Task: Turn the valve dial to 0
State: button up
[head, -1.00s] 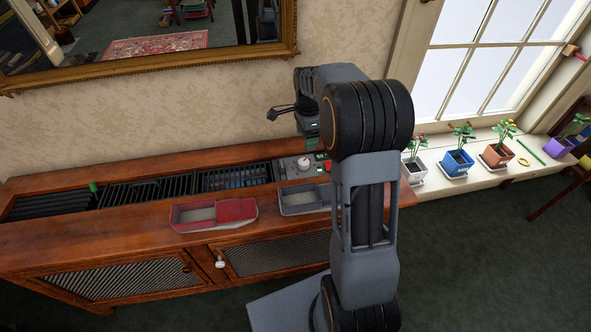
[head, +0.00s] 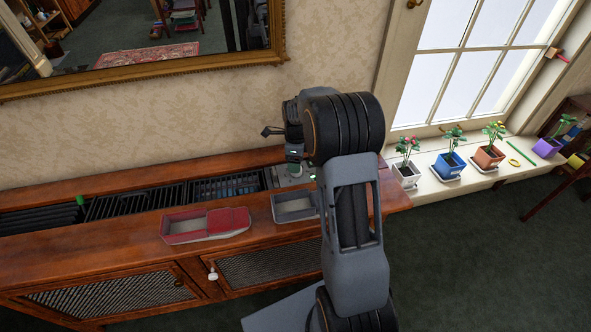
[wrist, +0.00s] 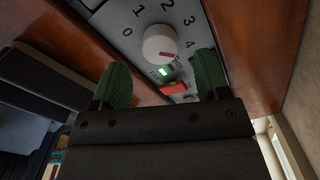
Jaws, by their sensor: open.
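The valve dial (wrist: 160,42) is a round white knob on a grey panel (wrist: 217,45) in the wrist view. Numerals from 0 upward run around it, with 0 at its left and 2 above. A short red mark on the knob sits at its lower right, away from the 0; the numeral it meets is unclear. My gripper (wrist: 163,62) is open, its green fingertips apart on either side below the dial, with nothing between them. In the head view my gripper (head: 293,153) hangs just above the panel, and partly hides the dial.
A green light (wrist: 165,71) and a red part (wrist: 173,88) sit on the panel near the dial. The wooden cabinet (head: 110,235) carries a red tray (head: 238,220) and a grey tray (head: 293,216). Potted plants stand on the window sill at right.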

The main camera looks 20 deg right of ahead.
jog(key=shift+f, duration=1.85)
jog(key=shift+c, duration=0.4)
jog(key=c, duration=0.7)
jog(key=shift+a, duration=0.1)
jog(key=shift+c, duration=0.7)
